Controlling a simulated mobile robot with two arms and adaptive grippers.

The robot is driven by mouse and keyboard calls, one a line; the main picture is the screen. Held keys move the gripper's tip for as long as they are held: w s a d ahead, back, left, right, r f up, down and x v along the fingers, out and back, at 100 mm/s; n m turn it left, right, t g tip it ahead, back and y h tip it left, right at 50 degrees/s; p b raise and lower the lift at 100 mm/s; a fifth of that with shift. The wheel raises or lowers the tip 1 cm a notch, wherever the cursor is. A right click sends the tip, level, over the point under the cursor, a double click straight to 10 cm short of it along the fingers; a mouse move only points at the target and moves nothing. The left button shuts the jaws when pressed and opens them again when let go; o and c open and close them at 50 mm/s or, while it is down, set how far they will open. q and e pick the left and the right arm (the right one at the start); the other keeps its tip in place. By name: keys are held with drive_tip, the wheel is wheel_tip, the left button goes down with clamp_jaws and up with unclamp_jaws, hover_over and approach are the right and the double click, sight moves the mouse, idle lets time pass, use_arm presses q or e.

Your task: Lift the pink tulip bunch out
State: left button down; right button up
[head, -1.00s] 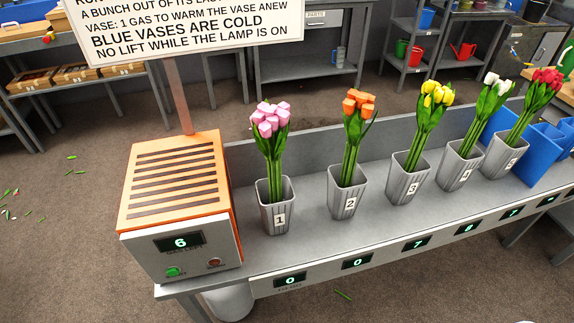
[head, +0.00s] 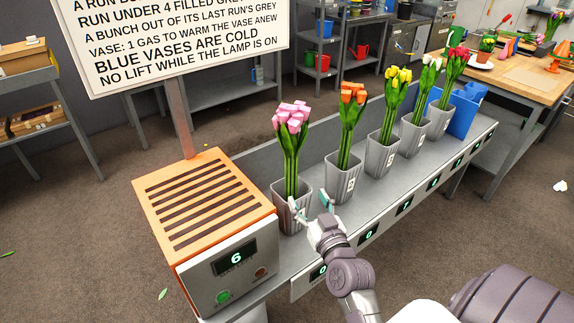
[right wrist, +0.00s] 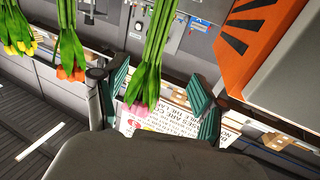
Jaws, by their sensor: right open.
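The pink tulip bunch (head: 291,150) stands upright in grey vase 1 (head: 285,222), beside the orange-topped machine. My right gripper (head: 309,203) is open in front of that vase, its fingertips near the vase's rim and below the blossoms. In the right wrist view the pink bunch's green stems (right wrist: 158,50) run between the two open teal fingers (right wrist: 162,100). I cannot tell whether the fingers reach around the stems or touch them. Part of vase 1 is hidden behind a finger. My left gripper is not in view.
The orange-topped machine (head: 205,200) reads 6; its green button (head: 223,297) is bright, the red one (head: 261,272) dim. Orange (head: 351,110), yellow (head: 393,100), white and red tulips stand in grey vases to the right. Blue vases (head: 463,110) are at the far end.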

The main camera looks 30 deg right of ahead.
sight(294, 168)
drive_tip(key=x, duration=0.8)
drive_tip(key=shift+w+d+p, duration=0.1)
drive_tip(key=shift+w+p, duration=0.2)
drive_tip(key=shift+w+d+f, duration=0.1)
drive_tip(key=shift+w, duration=0.15)
drive_tip(key=shift+w+d, duration=0.1)
drive_tip(key=shift+w, duration=0.15)
drive_tip(key=x, duration=0.4)
drive_tip(key=shift+w+d+r+p, duration=0.3)
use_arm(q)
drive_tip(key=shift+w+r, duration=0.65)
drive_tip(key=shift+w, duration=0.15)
use_arm(e)
drive_tip(key=shift+s, duration=0.1)
drive_tip(key=shift+c, duration=1)
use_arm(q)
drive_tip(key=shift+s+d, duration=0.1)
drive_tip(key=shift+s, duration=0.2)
use_arm(e)
drive_tip(key=shift+r, duration=0.1)
clamp_jaws()
